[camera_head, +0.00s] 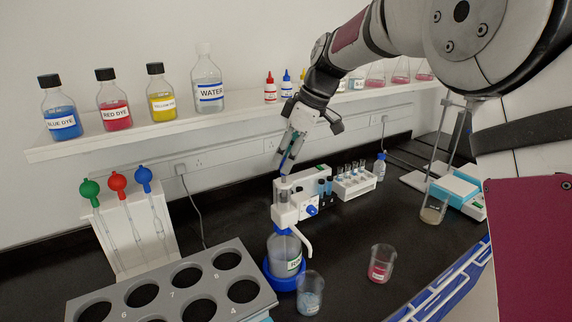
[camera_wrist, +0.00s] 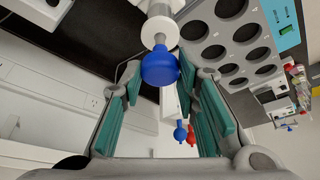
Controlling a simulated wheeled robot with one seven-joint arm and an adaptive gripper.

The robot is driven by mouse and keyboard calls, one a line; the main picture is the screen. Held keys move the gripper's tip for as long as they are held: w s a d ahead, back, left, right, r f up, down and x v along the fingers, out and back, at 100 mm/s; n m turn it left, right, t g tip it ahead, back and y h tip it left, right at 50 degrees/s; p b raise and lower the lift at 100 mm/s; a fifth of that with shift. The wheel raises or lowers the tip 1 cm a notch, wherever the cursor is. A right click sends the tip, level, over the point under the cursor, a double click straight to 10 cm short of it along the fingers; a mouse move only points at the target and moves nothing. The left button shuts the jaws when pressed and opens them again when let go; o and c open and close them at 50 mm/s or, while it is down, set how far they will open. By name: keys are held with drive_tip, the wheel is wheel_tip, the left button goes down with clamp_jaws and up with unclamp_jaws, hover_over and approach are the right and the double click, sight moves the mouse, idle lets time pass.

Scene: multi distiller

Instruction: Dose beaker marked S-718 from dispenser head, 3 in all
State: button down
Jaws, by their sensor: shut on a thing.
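The dispenser head (camera_head: 286,214) is white and sits on a bottle (camera_head: 283,252) with a blue base. Its spout (camera_head: 303,240) points right and down. A beaker (camera_head: 309,294) with pale blue contents stands below the spout; its label is too small to read. Another beaker (camera_head: 381,264) with red contents stands apart to the right, its label also unreadable. My gripper (camera_head: 286,163) is above the dispenser head. In the wrist view its green-padded fingers are shut on a round blue knob (camera_wrist: 160,68) on top of the head's stem.
A grey rack (camera_head: 170,285) with round holes stands at front left. Pipettes with coloured bulbs (camera_head: 117,181) hang behind it. A vial rack (camera_head: 355,183) is behind the dispenser, and a shelf (camera_head: 150,135) of bottles runs above. Dark bench is clear around the red beaker.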

drive_tip(key=c, duration=1.2)
unclamp_jaws()
drive_tip(key=shift+c, duration=0.2)
drive_tip(key=v, duration=1.2)
drive_tip(key=shift+c, duration=0.3)
